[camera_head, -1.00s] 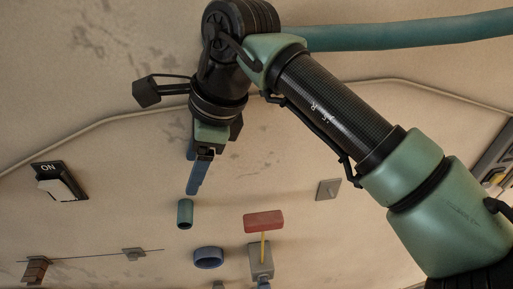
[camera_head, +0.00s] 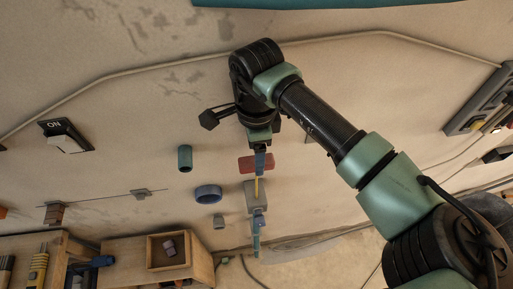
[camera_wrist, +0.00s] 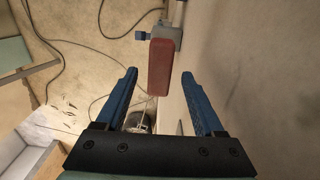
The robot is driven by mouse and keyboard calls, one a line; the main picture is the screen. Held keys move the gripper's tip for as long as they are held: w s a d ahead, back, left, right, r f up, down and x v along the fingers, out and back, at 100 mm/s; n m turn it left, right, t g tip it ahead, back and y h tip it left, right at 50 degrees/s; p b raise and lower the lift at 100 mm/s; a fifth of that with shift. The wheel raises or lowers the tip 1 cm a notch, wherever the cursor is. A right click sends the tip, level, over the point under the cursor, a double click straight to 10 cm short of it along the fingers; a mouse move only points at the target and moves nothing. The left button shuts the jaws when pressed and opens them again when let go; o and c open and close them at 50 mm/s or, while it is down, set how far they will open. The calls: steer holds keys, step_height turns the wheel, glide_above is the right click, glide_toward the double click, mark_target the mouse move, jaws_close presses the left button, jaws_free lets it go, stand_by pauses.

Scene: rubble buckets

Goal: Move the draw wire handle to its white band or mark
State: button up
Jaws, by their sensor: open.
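The draw wire handle looks like a red block (camera_head: 247,165) on a short yellow wire (camera_head: 257,187) that comes out of a grey box (camera_head: 252,201) on the beige wall. My gripper (camera_head: 260,160) is in front of the handle in the head view and hides part of it. In the wrist view my gripper (camera_wrist: 158,76) is open, with the red handle (camera_wrist: 160,68) between its blue fingertips in the picture. A gap shows on both sides, and I cannot tell the depth. The grey box (camera_wrist: 168,36) lies beyond the handle. I make out no white band.
A green tube (camera_head: 185,158), a blue ring (camera_head: 208,194) and a small grey cylinder (camera_head: 219,222) are left of the grey box. An ON switch (camera_head: 65,137) is farther left. Wooden boxes (camera_head: 200,262) stand at the bottom left. Dark cables (camera_wrist: 88,38) show in the wrist view.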

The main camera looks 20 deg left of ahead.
steer(key=shift+f, duration=0.75)
jaws_close()
stand_by(0.9)
